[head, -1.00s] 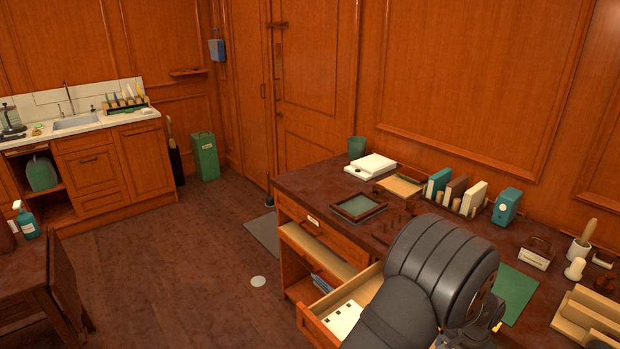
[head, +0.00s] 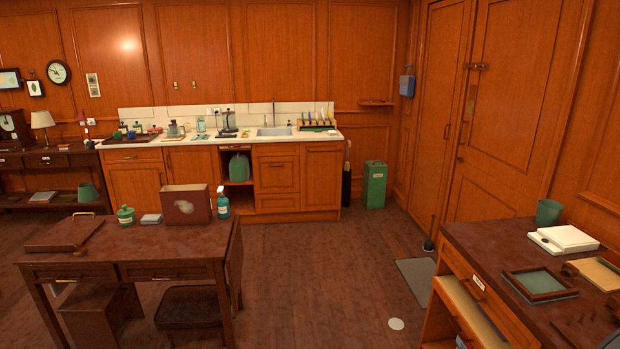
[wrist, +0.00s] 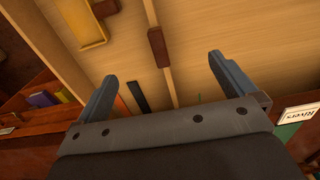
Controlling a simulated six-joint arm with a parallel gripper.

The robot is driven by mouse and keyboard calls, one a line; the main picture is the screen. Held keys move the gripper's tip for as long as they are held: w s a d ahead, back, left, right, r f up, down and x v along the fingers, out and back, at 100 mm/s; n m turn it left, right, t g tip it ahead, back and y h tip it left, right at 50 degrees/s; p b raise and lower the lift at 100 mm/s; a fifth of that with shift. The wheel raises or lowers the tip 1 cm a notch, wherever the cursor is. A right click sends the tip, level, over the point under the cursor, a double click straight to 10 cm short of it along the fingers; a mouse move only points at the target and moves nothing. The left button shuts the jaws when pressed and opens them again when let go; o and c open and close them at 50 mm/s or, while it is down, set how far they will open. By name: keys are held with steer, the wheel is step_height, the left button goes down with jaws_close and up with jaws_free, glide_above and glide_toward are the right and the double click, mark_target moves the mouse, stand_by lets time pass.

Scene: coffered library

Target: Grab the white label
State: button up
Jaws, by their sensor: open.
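My gripper is not visible there.
A dark brown block (wrist: 158,47) and a yellow tray-like piece (wrist: 82,25) lie ahead of the fingers. The right desk (head: 470,235) carries a green-lined tray (head: 540,283) and a white device (head: 563,239). Another table (head: 165,245) stands at left, with open floor between them.

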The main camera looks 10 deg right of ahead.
steer(key=c, duration=0.6)
steer(key=shift+o, duration=0.2)
steer(key=w+d+r+h, duration=0.1)
steer(key=w+d+r, duration=0.4)
steer(key=w+r, duration=0.4)
steer(key=w+d+r, duration=0.5)
steer(key=w+r, duration=0.5)
steer(key=f, duration=0.5)
steer(key=d+f, duration=0.1)
steer(key=f, duration=1.1)
steer(key=shift+d, duration=0.3)
steer(key=shift+f, duration=0.1)
steer(key=shift+c, duration=0.3)
